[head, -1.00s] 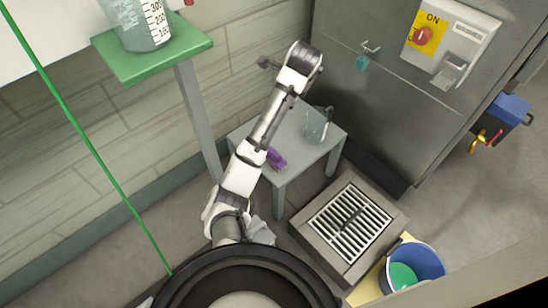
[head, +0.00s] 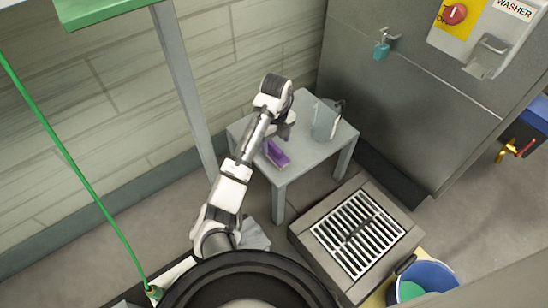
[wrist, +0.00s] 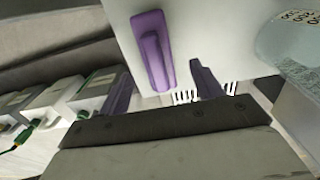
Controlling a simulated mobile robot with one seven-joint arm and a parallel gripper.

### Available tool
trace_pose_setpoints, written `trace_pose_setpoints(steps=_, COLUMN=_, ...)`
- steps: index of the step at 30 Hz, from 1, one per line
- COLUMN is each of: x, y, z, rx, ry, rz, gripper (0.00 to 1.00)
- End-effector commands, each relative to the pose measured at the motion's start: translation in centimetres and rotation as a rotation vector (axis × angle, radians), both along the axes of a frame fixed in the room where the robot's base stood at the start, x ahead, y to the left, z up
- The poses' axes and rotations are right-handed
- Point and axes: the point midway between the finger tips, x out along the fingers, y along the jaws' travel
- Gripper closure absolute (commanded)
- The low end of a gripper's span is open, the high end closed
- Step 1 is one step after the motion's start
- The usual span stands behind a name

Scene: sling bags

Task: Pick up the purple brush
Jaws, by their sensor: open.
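The purple brush (head: 276,154) lies on the small grey table (head: 308,150), near its front left side. In the wrist view the brush (wrist: 152,50) lies on the pale table top, ahead of the fingertips and roughly between their lines. My gripper (wrist: 163,86) is open and empty, its two dark fingers spread apart. In the head view my gripper (head: 286,130) hangs over the table just behind the brush; its fingers are too small there to make out. I see no contact with the brush.
A clear jug (head: 325,121) stands on the table right of my gripper, and shows at the wrist view's right edge (wrist: 290,40). A floor drain (head: 358,233) and a blue bucket (head: 428,277) are in front. The washer (head: 420,90) stands behind to the right.

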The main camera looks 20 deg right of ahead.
Motion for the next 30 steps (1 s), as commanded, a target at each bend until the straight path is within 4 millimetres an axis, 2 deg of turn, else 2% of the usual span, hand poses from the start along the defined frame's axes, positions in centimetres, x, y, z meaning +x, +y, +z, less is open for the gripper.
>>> trace_pose_setpoints(steps=1, x=0.0, y=-0.1, z=-0.7, rx=0.000, ry=0.000, rz=0.000, gripper=0.35)
trace_pose_setpoints(steps=8, x=0.1, y=0.1, z=-1.8, rx=0.000, ry=0.000, rz=0.001, gripper=0.35)
trace_pose_setpoints(steps=16, x=0.2, y=0.5, z=-5.6, rx=0.002, ry=0.001, rz=0.002, gripper=0.35)
trace_pose_setpoints(steps=24, x=0.2, y=0.5, z=-6.0, rx=0.001, ry=-0.002, rz=0.001, gripper=0.35)
trace_pose_setpoints(steps=30, x=0.2, y=0.5, z=-6.0, rx=0.001, ry=-0.002, rz=0.001, gripper=0.59)
